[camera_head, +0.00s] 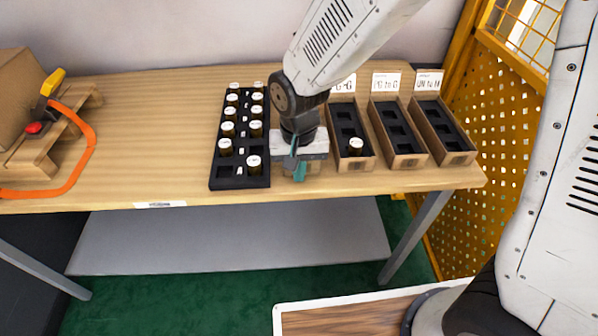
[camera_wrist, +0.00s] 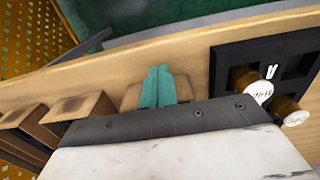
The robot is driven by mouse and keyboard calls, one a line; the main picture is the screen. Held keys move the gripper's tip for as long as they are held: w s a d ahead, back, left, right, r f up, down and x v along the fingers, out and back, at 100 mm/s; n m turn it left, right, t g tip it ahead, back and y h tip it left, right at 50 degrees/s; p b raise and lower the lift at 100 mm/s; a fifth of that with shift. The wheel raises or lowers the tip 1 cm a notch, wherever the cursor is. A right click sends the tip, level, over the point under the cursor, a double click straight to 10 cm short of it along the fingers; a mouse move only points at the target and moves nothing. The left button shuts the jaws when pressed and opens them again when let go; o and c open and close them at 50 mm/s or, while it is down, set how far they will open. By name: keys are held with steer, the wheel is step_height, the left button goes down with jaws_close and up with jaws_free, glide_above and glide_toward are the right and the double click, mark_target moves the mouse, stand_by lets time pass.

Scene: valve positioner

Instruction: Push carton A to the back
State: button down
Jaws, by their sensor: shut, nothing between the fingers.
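Several open cardboard cartons stand in a row on the wooden table (camera_head: 150,130). The leftmost carton (camera_head: 313,168) is mostly hidden behind my gripper (camera_head: 298,174), and its label cannot be seen; I cannot confirm that it is carton A. In the wrist view the front end of a carton (camera_wrist: 131,98) shows beside and behind the teal fingers (camera_wrist: 158,75). The fingers are together with nothing between them, at this carton's front end near the table's front edge. I cannot tell whether they touch it.
Right of it stand a carton with one bottle (camera_head: 355,147) and two more labelled cartons (camera_head: 400,160) (camera_head: 458,156) with black inserts. A black tray (camera_head: 229,184) of bottles is close on the left. A wooden pallet (camera_head: 30,152) and orange strap lie far left. Yellow mesh stands right.

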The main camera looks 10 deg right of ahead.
steer(key=w, duration=2)
steer(key=shift+d, duration=0.35)
steer(key=shift+s, duration=0.1)
